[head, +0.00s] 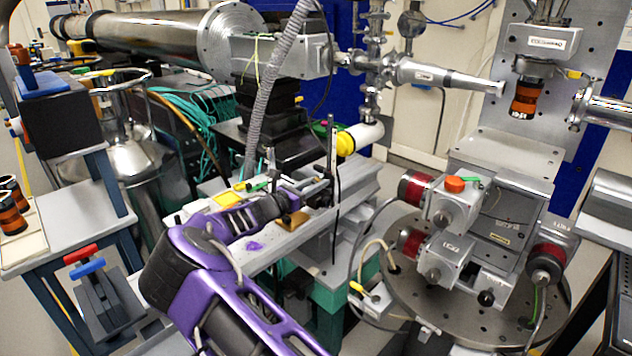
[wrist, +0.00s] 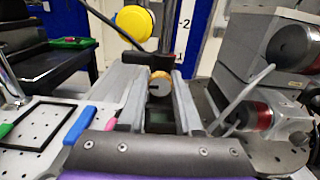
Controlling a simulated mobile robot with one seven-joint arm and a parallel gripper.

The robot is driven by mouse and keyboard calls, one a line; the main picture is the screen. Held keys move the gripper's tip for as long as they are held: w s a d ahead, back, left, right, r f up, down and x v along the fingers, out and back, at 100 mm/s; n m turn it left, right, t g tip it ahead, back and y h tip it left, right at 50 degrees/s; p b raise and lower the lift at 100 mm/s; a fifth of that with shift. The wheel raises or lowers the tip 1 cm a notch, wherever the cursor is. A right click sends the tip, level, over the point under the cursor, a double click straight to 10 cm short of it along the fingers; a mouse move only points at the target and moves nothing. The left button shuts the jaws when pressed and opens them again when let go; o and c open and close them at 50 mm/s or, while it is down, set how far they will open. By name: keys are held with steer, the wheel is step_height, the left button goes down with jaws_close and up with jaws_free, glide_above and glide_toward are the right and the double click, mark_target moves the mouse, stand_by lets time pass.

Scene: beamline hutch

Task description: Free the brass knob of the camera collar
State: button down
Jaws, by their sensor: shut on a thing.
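The brass knob (wrist: 160,85) shows in the wrist view as a small round brass face with a dark centre, at the foot of a dark upright post (wrist: 167,32). My gripper (wrist: 159,76) has its two grey fingers on either side of the knob and is shut on it. In the head view my gripper (head: 318,188) reaches right from my purple arm to the thin post (head: 332,150) above the rail. The knob is too small or hidden to make out there. The collar's shape is not clear in either view.
A yellow-capped cylinder (head: 346,143) stands close behind the post; its cap (wrist: 134,24) is up left in the wrist view. Motor stages (head: 455,205) stand to the right on a round plate (head: 400,300). A tan block (head: 292,220) and blue-handled tools (wrist: 80,124) lie near my gripper.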

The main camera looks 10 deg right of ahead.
steer(key=c, duration=0.6)
jaws_free()
steer(key=p+v, duration=0.1)
steer(key=v, duration=1.6)
steer(key=shift+s+a, duration=0.15)
